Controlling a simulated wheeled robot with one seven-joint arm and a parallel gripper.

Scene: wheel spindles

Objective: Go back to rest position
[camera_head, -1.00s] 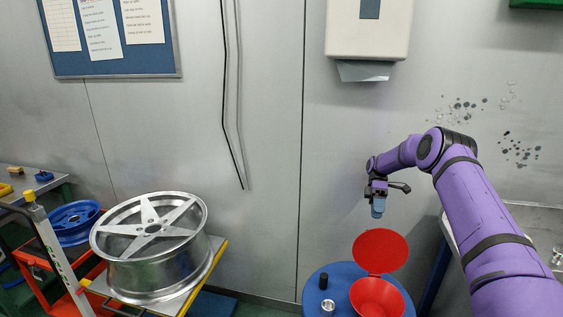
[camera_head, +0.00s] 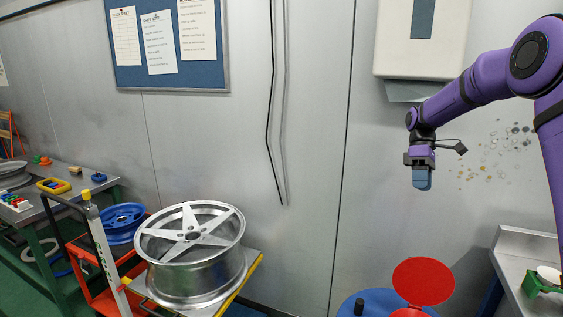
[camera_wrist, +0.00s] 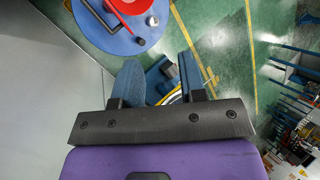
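My gripper (camera_head: 422,186) is held up in the air at the right of the head view, in front of the grey wall. In the wrist view its two blue fingers (camera_wrist: 157,60) stand apart with nothing held between them. My purple arm is bent, with its elbow high at the upper right.
A silver five-spoke wheel (camera_head: 192,252) sits on a cart at left centre. A blue wheel (camera_head: 122,222) and a workbench (camera_head: 25,210) are further left. A paper dispenser (camera_head: 423,40) hangs behind my arm. A metal counter (camera_head: 525,255) stands at right.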

